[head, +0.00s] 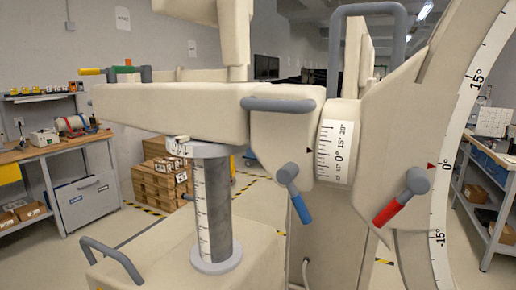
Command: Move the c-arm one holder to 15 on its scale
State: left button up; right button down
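The cream c-arm machine fills the middle of the head view, with a holder block (277,140) and a grey handle bar (277,104) on it. A white drum scale (337,150) beside the block bears 0°, 15° and 20° marks. The black pointer (309,150) sits near its 0°. A blue-ended lever (295,195) hangs below the block. A second block (390,130) carries a red-ended lever (398,200) and a red pointer (431,166), close to 0° on the curved arc scale (447,165). Neither of my grippers is in view.
A grey column (225,210) with a vertical scale rises from the cart body, beside a grey handle (112,258). A workbench (50,150) stands at the left, a shelf (488,190) at the right, and wooden crates (160,180) behind. Floor shows at left.

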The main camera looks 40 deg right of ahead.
aim_at(367, 147)
jog(key=l+z, duration=0.1)
jog(key=z, duration=0.3)
jog(key=k+l+z, duration=0.1)
jog(key=z, duration=0.3)
jog(key=l+z, duration=0.15)
jog(key=z, duration=0.25)
jog(key=l+z, duration=0.15)
jog(key=z, duration=0.25)
jog(key=k+l, duration=0.05)
